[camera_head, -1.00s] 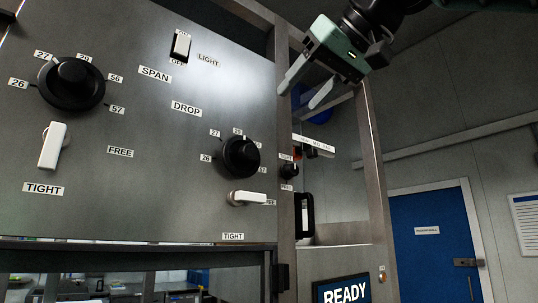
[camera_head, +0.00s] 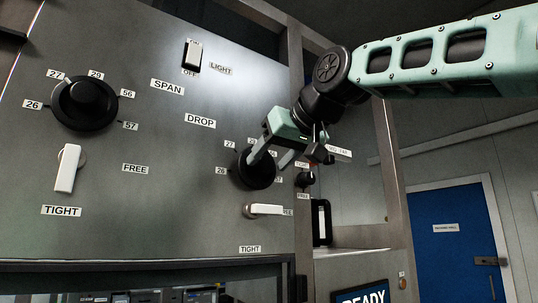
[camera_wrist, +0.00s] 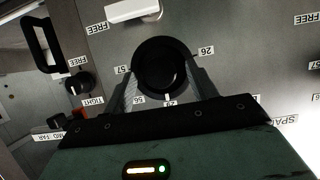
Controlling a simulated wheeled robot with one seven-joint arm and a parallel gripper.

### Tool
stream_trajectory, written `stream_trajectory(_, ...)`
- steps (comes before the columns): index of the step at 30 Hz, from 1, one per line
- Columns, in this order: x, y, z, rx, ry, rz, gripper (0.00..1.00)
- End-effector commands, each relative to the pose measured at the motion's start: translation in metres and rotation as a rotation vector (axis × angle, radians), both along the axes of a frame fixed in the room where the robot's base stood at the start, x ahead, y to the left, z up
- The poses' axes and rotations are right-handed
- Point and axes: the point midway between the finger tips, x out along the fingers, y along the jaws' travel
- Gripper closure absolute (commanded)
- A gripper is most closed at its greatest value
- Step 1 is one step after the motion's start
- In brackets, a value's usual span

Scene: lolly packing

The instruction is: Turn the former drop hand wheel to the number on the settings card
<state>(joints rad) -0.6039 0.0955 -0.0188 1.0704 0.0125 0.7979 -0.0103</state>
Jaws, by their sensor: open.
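The drop hand wheel (camera_head: 256,172) is a round black knob under the DROP label, partly covered by my gripper (camera_head: 267,163) in the head view. In the wrist view, which is upside down, the wheel (camera_wrist: 163,66) lies between my open fingers (camera_wrist: 164,82), one on each side. I cannot tell whether they touch it. A white mark on the wheel points at a number label partly hidden by my gripper. Labels 57 and 26 are readable beside it. The white drop lever (camera_head: 265,209) lies level, pointing at FREE. I cannot make out a settings card.
A light switch (camera_head: 194,55) is above. A small black knob (camera_head: 305,179) and black handle (camera_head: 322,222) are close on the right.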

Motion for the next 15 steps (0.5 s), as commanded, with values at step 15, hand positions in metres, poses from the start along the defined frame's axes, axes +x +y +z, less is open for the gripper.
stream_trajectory(15,0.0095,0.0066,-0.0052,0.0,0.0,0.0,0.59)
